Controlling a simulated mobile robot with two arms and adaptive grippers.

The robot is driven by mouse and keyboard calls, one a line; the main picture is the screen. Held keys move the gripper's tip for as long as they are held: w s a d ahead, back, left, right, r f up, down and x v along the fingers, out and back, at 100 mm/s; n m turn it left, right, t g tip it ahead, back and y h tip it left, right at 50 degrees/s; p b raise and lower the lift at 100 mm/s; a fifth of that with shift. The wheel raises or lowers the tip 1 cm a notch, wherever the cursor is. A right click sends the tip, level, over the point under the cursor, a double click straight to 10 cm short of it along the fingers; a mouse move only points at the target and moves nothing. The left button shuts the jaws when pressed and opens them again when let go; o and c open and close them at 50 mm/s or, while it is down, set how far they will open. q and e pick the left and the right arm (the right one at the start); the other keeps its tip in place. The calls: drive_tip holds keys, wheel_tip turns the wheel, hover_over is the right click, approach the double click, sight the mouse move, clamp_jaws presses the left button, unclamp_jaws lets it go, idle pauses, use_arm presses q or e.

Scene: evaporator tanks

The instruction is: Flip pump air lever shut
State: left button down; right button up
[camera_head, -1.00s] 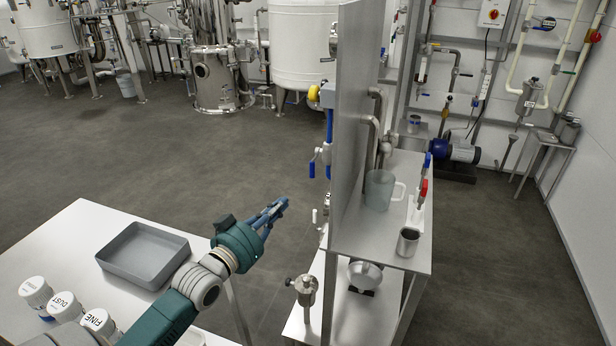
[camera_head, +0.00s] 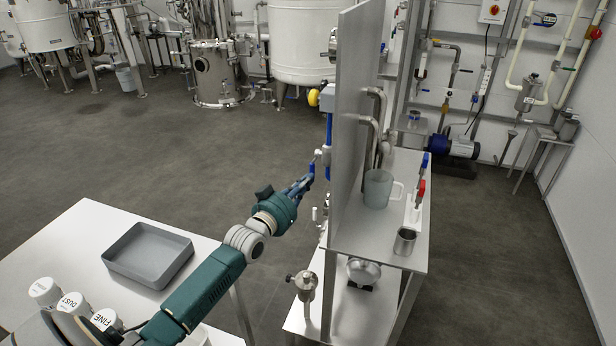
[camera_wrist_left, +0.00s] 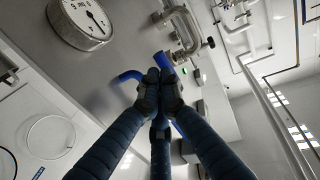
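The blue air lever sits on the blue air pipe (camera_head: 329,135) along the left side of the upright steel panel. In the left wrist view a bent blue handle (camera_wrist_left: 130,76) sticks out to the left behind my fingertips. My left gripper (camera_head: 306,180) reaches up at the lever from the lower left. In the left wrist view my left gripper (camera_wrist_left: 158,88) has its fingertips together in front of the blue pipe and hides part of the handle. I cannot tell whether the handle is between the fingers. My right gripper is not in view.
The steel panel (camera_head: 350,110) stands close right of my gripper, with a shelf bearing a jug (camera_head: 377,188) and a metal cup (camera_head: 404,241). A gauge (camera_wrist_left: 85,20) is at upper left in the wrist view. A grey tray (camera_head: 148,255) lies on the left table.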

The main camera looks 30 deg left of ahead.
use_arm(q)
drive_tip(key=shift+w, duration=0.5)
